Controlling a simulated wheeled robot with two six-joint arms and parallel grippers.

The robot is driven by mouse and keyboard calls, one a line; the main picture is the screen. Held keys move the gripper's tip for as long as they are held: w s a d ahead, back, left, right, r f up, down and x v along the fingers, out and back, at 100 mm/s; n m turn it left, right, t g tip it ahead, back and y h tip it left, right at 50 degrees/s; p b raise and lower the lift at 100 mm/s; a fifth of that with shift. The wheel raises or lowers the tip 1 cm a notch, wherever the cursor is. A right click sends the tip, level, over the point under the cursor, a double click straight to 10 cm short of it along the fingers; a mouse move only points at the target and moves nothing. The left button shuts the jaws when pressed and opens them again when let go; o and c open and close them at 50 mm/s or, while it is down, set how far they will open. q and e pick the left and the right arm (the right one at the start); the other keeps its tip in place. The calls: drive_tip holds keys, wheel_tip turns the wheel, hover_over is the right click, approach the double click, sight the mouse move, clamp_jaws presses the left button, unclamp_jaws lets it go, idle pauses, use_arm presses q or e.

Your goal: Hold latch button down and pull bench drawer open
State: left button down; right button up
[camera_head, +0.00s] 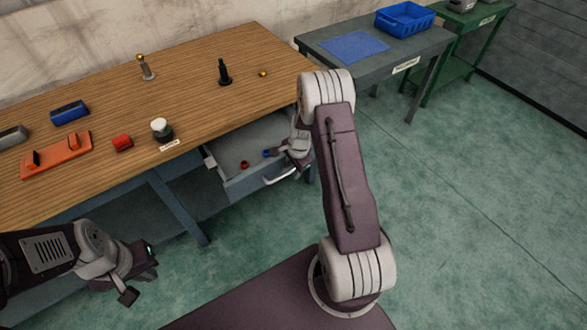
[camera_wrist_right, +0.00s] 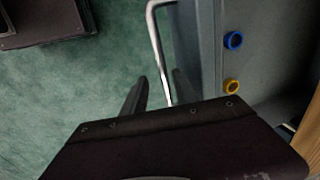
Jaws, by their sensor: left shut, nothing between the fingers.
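The bench drawer (camera_head: 240,181) stands partly pulled out under the wooden bench, with small rings inside. Its silver handle (camera_head: 279,177) is on the front, and shows in the right wrist view (camera_wrist_right: 156,38). My right gripper (camera_head: 283,153) is at the drawer front; in the wrist view its two fingers stand apart, one on each side of the handle bar, with a gap visible. A white-topped black knob (camera_head: 160,128), seemingly the latch button, sits at the bench's front edge above a small label; whether it is pressed I cannot tell. My left gripper (camera_head: 133,279) is shut, empty, low in front of the bench, away from the knob.
A grey table (camera_head: 385,67) with a blue bin (camera_head: 405,18) stands behind. The green floor at right is clear.

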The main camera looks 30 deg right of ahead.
wheel_tip(320, 180, up, 9)
drive_tip(key=s, duration=0.1)
drive_tip(key=shift+s+p, duration=0.35)
drive_tip(key=shift+p, duration=0.1)
drive_tip(key=s+a+r+n+t, duration=0.15)
drive_tip(key=a+r+n, duration=0.25)
drive_tip(key=a+r, duration=0.5)
drive_tip(key=s+a+f+n+g, duration=0.2)
drive_tip(key=s+a+n, duration=0.2)
drive_tip(key=s+n, duration=0.8)
drive_tip(key=s, duration=0.3)
drive_tip(key=shift+f+n, duration=0.15)
drive_tip(key=shift+n, duration=0.25)
